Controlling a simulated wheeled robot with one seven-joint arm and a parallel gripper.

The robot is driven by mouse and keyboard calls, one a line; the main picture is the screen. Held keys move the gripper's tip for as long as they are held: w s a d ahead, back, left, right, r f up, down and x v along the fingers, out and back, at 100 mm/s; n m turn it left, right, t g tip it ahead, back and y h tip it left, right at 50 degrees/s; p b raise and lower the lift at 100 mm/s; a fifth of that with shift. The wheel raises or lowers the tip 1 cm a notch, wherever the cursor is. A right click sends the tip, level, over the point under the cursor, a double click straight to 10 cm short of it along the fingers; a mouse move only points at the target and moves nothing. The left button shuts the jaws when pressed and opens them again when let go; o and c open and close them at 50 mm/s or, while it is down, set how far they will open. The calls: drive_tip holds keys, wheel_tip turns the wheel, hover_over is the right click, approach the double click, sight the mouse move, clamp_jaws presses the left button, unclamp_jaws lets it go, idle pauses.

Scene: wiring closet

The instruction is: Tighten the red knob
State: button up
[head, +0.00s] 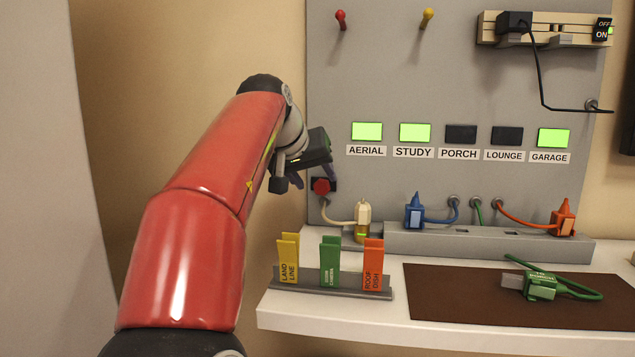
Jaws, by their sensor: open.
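The red knob (322,186) is a small round red cap on a dark square base, low on the left edge of the grey panel (440,80). A cream cable fitting sits just below and to its right. My gripper (311,177) is in front of the panel's left edge, right by the knob. Its jaws are open and look empty, with fingers pointing down and toward the panel. The gripper body partly covers the area above and left of the knob. I cannot tell whether a finger touches the knob.
A white shelf (285,312) holds yellow, green and orange tags in a grey rack (330,283). A green plug (540,286) lies on a brown mat (440,308). Cream (362,215), blue (414,212) and orange (563,218) plugs stand along the panel's foot. Red and yellow pegs stick out above.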

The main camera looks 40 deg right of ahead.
sight(321, 187)
drive_tip(key=shift+x, duration=1.75)
drive_tip(key=c, duration=1)
